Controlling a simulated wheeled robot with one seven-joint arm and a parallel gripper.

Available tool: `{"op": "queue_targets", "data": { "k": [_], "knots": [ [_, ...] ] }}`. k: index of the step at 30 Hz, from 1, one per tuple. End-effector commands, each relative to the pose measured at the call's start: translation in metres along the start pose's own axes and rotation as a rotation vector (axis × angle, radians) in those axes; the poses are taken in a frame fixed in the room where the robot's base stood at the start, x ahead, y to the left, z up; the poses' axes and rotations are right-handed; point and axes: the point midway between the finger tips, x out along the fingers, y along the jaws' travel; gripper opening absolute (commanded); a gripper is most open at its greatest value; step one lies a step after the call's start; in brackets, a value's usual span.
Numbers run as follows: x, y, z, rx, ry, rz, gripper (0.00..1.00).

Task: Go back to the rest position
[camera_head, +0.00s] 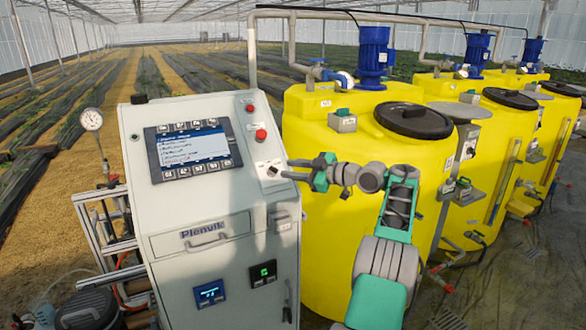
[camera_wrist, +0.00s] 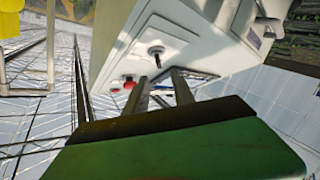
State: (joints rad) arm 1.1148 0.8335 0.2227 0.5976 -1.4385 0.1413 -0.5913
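My gripper (camera_head: 288,168) is open and empty, its two fingers apart, at the right edge of the sloped control panel. In the wrist view the two fingers (camera_wrist: 160,83) point toward a plate with a small dark switch (camera_wrist: 156,50). The switch appears just beyond the fingertips, and nothing is between the fingers. In the head view the same kind of switch plate (camera_head: 270,169) sits just left of the fingertips. I cannot tell how small the gap to it is.
The white control cabinet (camera_head: 222,255) has a screen (camera_head: 193,149) and a red button (camera_head: 261,134). Yellow tanks (camera_head: 325,215) with blue motors (camera_head: 372,55) stand behind and right of my arm. A gauge (camera_head: 92,120) is at left. Open floor (camera_head: 545,270) lies at right.

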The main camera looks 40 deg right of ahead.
Motion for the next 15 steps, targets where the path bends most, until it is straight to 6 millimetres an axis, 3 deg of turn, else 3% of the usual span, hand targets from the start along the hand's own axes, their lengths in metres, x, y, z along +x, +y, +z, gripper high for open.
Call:
{"op": "queue_targets", "data": {
  "k": [8,11,14,15],
  "knots": [
    [0.003,0.0,-0.003,0.003,-0.005,-0.001,0.3],
    [0.034,-0.01,-0.026,0.045,-0.053,-0.019,0.3],
    [0.08,-0.039,-0.064,0.124,-0.147,-0.047,0.3],
    [0.097,-0.06,-0.082,0.166,-0.2,-0.059,0.3]
  ]
}}
